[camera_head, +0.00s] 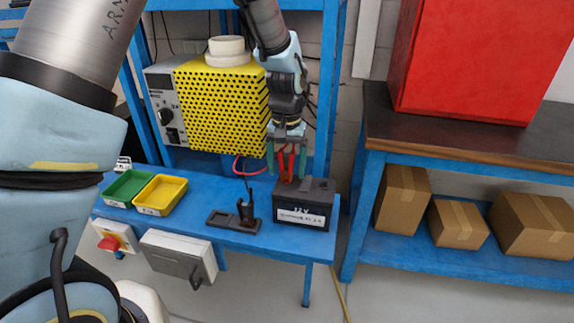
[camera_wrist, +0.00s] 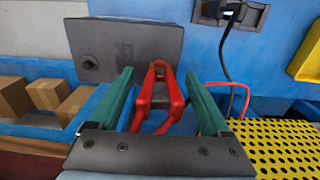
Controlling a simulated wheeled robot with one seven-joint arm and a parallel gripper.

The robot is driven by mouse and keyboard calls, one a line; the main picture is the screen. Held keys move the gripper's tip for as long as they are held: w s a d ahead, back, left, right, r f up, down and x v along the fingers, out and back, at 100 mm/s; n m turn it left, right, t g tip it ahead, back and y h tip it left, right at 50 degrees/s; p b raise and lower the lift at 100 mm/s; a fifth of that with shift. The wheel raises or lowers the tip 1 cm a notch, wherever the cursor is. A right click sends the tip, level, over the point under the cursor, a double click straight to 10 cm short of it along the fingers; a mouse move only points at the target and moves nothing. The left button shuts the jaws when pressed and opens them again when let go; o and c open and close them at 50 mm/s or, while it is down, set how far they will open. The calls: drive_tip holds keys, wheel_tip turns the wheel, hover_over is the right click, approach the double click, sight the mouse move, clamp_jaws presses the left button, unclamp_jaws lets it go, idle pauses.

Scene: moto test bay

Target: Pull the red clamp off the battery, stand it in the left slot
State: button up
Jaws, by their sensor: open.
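The red clamp (camera_head: 287,166) stands upright on the dark battery (camera_head: 303,216), at the left part of its top, with its handles up. My gripper (camera_head: 287,172) is open, pointing down, with one green finger on each side of the clamp. In the wrist view, the red clamp (camera_wrist: 159,92) lies between the two fingers (camera_wrist: 157,76), with visible gaps, and the battery (camera_wrist: 120,45) is beyond. The dark slotted holder (camera_head: 222,218) lies left of the battery. Its left slot looks empty. A black clamp (camera_head: 245,209) stands in its right slot.
A yellow perforated power supply (camera_head: 222,108) stands close behind and left of my gripper. A red cable (camera_wrist: 243,100) runs from the clamp past it. Green (camera_head: 128,187) and yellow (camera_head: 161,194) trays sit at the bench's left. Bare blue bench (camera_head: 205,190) lies between trays and holder.

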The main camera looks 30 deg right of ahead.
sight(286, 151)
idle(0.5)
clamp_jaws()
idle(0.5)
drive_tip(key=shift+r, duration=0.1)
drive_tip(key=shift+r+p, duration=2.4)
drive_tip(key=shift+r, duration=0.55)
drive_tip(key=shift+r, duration=0.1)
drive_tip(key=shift+r+p, duration=1.8)
drive_tip(key=shift+r, duration=0.6)
